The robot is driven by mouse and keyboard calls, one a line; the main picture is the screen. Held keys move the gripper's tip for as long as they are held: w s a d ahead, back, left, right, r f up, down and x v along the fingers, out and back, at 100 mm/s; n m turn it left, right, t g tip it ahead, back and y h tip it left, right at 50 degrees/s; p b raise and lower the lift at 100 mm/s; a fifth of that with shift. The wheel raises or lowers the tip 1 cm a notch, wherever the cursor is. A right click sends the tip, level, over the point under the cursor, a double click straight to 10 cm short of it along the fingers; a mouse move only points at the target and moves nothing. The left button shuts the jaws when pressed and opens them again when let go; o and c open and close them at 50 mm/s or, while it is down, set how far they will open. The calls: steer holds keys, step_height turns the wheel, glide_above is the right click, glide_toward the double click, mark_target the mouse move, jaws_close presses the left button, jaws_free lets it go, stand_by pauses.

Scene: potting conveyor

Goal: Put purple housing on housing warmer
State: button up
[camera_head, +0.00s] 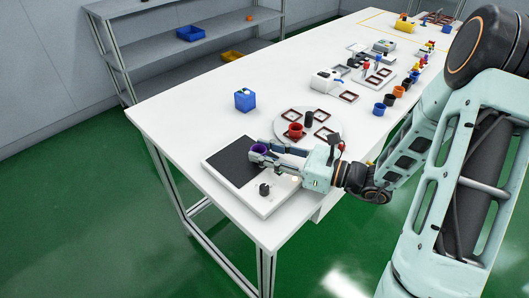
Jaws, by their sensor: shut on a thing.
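The purple housing (259,149) is a small round cup at the tips of my gripper (262,153). My gripper is shut on it, and its fingers hide part of the cup. The housing warmer appears to be the white flat device with a dark square plate (228,164) and a black knob, at the near left corner of the table. The housing is in front of the right part of the dark plate in this view. I cannot tell whether it touches the plate or is held above it.
A blue box (245,99) stands behind the warmer. A round white plate (327,126) with a red housing (296,131) and brown square frames is close behind my gripper. Several coloured cups line the table's right edge. The table's left back area is clear.

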steer(key=shift+f, duration=0.1)
steer(key=o, duration=0.8)
steer(key=shift+r, duration=0.3)
steer(key=v, duration=1.2)
steer(key=shift+f+p, duration=0.1)
steer(key=shift+p, duration=0.25)
